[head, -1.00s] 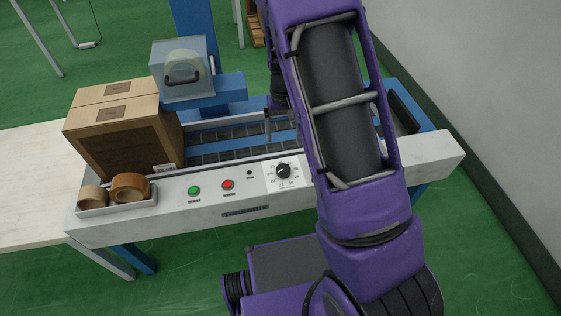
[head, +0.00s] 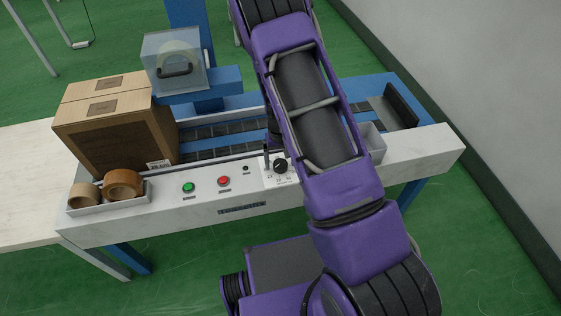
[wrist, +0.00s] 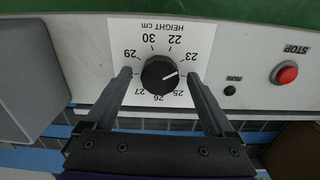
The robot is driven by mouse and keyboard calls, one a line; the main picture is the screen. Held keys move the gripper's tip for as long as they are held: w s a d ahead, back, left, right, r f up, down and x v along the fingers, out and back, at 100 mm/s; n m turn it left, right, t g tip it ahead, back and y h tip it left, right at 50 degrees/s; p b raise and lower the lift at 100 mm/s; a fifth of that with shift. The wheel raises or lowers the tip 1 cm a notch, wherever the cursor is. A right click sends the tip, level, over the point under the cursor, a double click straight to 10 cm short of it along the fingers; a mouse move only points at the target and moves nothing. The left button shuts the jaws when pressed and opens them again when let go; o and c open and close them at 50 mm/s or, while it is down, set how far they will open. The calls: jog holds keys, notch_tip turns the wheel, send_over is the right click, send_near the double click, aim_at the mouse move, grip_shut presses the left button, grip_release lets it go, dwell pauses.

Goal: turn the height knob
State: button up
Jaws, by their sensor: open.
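The height knob (head: 280,166) is a round black dial on a white scale plate on the front panel. In the wrist view the knob (wrist: 160,75) appears upside down under "HEIGHT cm", its white pointer between 23 and 25. My gripper (wrist: 160,78) is open. Its two fingers stand on either side of the knob, with a gap to it on each side. The right finger covers part of the scale near the pointer. In the head view my arm hides most of the gripper; a finger (head: 266,157) shows just left of the knob.
A green button (head: 188,188) and a red stop button (head: 224,181) sit left of the knob. A carton (head: 112,125) and tape rolls (head: 123,184) are farther left. A grey tray (head: 373,143) is on the right. A tape head (head: 176,62) stands behind.

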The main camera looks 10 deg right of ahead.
jog(key=c, duration=1.4)
jog(key=shift+m, duration=0.3)
